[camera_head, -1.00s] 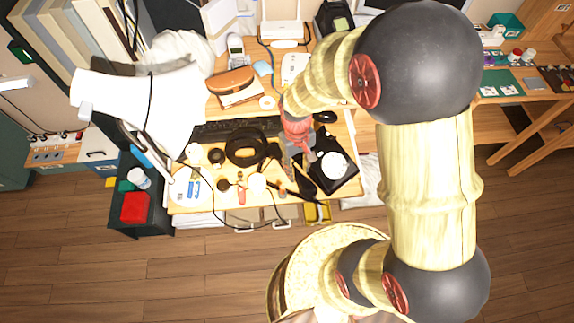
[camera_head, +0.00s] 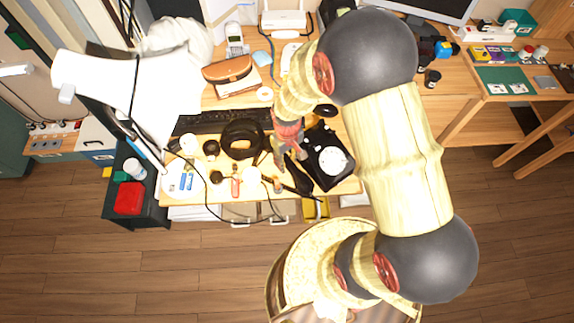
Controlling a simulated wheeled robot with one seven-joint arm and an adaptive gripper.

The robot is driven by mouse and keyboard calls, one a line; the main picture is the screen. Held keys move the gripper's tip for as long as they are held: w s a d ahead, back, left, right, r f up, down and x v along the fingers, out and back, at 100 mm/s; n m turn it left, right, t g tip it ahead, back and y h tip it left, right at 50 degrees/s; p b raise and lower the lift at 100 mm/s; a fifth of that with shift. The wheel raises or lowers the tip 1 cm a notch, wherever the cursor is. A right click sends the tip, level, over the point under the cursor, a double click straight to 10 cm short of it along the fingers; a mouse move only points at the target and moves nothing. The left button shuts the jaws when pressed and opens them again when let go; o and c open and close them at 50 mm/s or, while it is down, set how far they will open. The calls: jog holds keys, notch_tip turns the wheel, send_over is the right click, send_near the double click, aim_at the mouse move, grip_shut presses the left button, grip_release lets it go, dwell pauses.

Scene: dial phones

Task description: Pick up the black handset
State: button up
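The black handset (camera_head: 298,177) lies on the desk along the left side of a black dial phone (camera_head: 331,165) with a white round dial. My gripper (camera_head: 290,156), red with grey fingers, hangs over the desk at the handset's upper end. Its fingers look spread apart, with nothing seen held between them. It covers part of the handset's upper end. Whether the fingers touch the handset, or how high they are above it, I cannot tell.
A black headphone-like ring (camera_head: 243,139) and a dark keyboard (camera_head: 205,121) lie left of the gripper. A black mouse (camera_head: 326,110) lies to its right. A large white lamp (camera_head: 135,90) rises at left. Small items crowd the desk's front; the wooden floor (camera_head: 140,275) is clear.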

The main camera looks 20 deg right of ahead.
jog(key=shift+f, duration=0.35)
jog(key=shift+r, duration=0.1)
jog(key=shift+c, duration=1.1)
grip_shut()
